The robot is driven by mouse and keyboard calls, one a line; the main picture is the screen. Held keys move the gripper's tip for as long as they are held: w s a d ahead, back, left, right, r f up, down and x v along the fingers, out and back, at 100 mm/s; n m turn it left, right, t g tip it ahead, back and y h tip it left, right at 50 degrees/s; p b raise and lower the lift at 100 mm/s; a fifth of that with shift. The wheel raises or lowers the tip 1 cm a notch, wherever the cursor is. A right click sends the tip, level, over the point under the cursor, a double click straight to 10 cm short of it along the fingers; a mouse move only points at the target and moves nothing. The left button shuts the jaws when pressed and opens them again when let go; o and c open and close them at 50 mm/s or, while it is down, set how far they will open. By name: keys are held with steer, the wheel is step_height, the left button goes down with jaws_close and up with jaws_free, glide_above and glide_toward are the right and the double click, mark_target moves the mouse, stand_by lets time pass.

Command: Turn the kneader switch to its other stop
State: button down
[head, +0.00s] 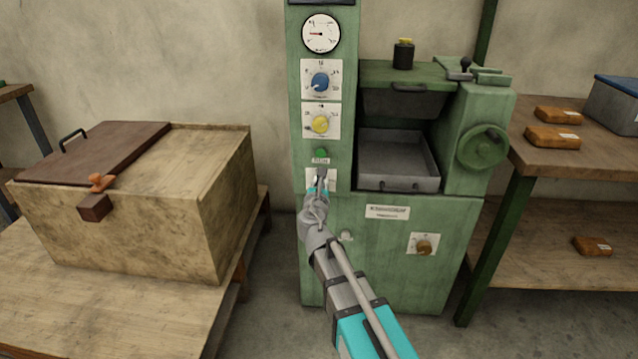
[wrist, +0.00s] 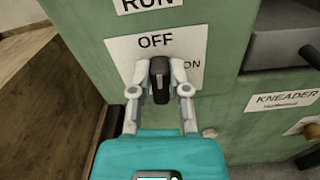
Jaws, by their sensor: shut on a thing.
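The black switch handle (wrist: 160,84) sits on a white plate (wrist: 121,49) marked OFF above and ON to the right. Its handle stands nearly upright, with its upper end under OFF. My gripper (wrist: 160,68) is shut on the switch handle, one finger on each side. In the head view my gripper (head: 319,180) reaches the lowest plate on the green machine's column and hides most of the switch. A KNEADER label (wrist: 283,101) shows on the machine at the right of the wrist view.
A green lamp (head: 321,153) marked RUN is just above the switch. Blue (head: 320,82) and yellow (head: 320,124) dials are higher up. An open chamber with a metal tray (head: 399,184) lies to the right. A wooden box (head: 120,225) stands on a bench at left.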

steer(key=m, duration=0.3)
steer(key=shift+d+f+m, duration=0.1)
steer(key=shift+m, duration=0.3)
steer(key=m, duration=0.4)
steer(key=shift+d+f+m, duration=0.1)
steer(key=shift+d+m, duration=0.1)
steer(key=shift+m, duration=0.1)
steer(key=shift+d+f+m+b, duration=0.1)
steer(key=shift+m+b, duration=0.1)
steer(key=shift+m, duration=1.2)
steer(key=shift+d+f+m+b, duration=0.1)
steer(key=shift+f+m+b, duration=0.05)
steer(key=shift+m, duration=1.25)
steer(key=shift+f+m+b, duration=0.1)
steer(key=shift+m+b, duration=0.1)
steer(key=shift+m, duration=1.2)
steer(key=shift+s, duration=0.1)
steer(key=c, duration=0.6)
jaws_free()
